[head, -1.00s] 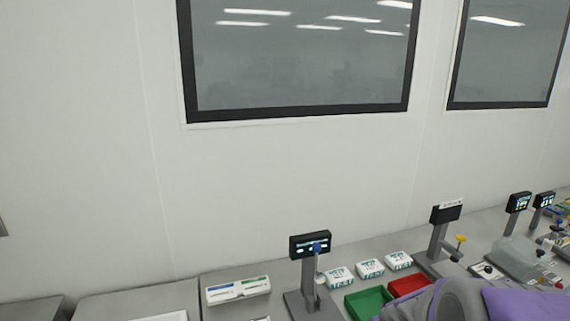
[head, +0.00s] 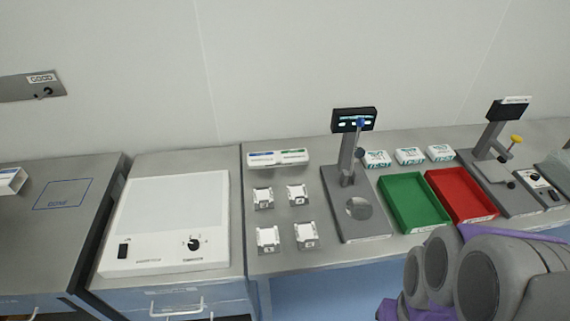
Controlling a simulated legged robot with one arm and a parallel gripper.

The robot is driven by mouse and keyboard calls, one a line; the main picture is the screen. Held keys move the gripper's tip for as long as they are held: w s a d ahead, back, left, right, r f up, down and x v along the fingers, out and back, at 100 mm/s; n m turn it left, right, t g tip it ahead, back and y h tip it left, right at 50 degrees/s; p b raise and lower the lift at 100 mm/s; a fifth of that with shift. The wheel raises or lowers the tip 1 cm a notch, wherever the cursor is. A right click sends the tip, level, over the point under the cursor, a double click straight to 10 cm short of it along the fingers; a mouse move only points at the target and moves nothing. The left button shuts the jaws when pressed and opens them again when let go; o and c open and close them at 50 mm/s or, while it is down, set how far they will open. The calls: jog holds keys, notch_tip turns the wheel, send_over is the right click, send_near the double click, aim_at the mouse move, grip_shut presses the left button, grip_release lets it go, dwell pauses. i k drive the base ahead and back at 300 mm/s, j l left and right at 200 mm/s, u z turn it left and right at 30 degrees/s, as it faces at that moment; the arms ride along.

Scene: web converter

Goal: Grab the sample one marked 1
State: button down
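Several small white sample pieces with dark marks on their front labels lie on the grey bench: a back-left sample (head: 263,198), a back-right sample (head: 297,194), a front-left sample (head: 268,239) and a front-right sample (head: 306,235). The labels are too small to read surely, so I cannot tell which is marked 1. My grey and purple arm shows at the bottom right, but my gripper's fingers are not in view. Nothing of mine touches the samples.
Right of the samples stand a tester with a small screen (head: 353,121), a green tray (head: 413,203) and a red tray (head: 460,196). A white light-box panel (head: 170,222) lies left, with a blue-outlined square (head: 62,194) beyond. White boxes (head: 410,156) line the back.

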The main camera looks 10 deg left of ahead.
aim_at(267, 236)
jog(key=k+j+z, duration=0.4)
jog(key=j, duration=0.35)
jog(key=k+j+z, duration=0.35)
jog(key=j, duration=0.35)
jog(key=k+j+z, duration=0.4)
jog(key=k+j, duration=0.1)
jog(key=j, duration=0.05)
